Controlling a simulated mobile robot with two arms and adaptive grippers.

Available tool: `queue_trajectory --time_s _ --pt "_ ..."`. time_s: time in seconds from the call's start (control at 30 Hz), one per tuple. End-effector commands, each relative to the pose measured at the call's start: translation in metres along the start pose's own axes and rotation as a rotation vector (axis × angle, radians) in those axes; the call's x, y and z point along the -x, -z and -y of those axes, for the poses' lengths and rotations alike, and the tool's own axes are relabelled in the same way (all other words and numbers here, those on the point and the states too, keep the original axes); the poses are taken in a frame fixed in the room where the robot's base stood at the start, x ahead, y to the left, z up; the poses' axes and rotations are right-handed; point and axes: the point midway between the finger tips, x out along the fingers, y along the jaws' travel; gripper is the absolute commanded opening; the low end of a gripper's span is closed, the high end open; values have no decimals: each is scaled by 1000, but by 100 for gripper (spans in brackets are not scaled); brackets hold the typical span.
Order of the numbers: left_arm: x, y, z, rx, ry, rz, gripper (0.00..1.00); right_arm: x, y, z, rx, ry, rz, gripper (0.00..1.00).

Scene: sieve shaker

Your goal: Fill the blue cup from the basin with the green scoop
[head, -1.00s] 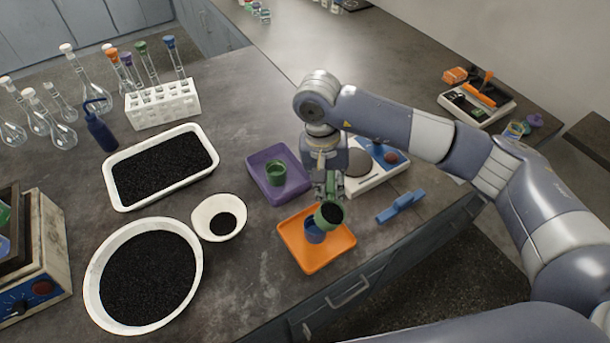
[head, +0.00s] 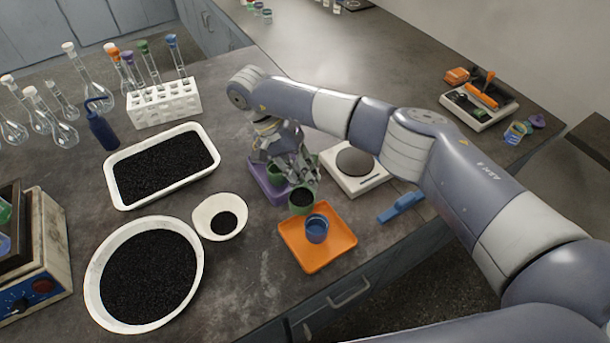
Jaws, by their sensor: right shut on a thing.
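The blue cup (head: 316,231) stands upright on the orange tray (head: 329,257); its inside looks blue, and I cannot tell how much it holds. My right gripper (head: 302,180) is shut on the green scoop (head: 301,207), behind and slightly left of the blue cup and apart from it. The scoop's bowl is dark inside, with black grains seeming to be in it. The round white basin (head: 95,294) at the lower left holds black grains. My left gripper is out of view.
A purple tray (head: 262,190) with a green cup (head: 276,174) lies partly behind my right gripper. A white bowl (head: 207,230) with some grains and a rectangular white tray (head: 116,200) of grains stand left. A scale (head: 368,182) and blue tool (head: 401,207) are right.

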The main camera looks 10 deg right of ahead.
Motion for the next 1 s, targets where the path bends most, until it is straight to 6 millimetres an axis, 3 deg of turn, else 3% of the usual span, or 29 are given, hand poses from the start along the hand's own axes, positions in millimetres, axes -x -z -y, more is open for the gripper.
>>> queue_trajectory --time_s 0.17,0.4,0.73,1.0 --pt "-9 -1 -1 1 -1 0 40 -11 1 3 9 76 3 0" --pt "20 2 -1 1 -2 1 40 -24 2 8 30 301 5 0" --pt "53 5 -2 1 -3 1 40 -21 2 2 59 584 2 0" --pt "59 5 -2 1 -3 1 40 -26 1 0 90 857 2 0"
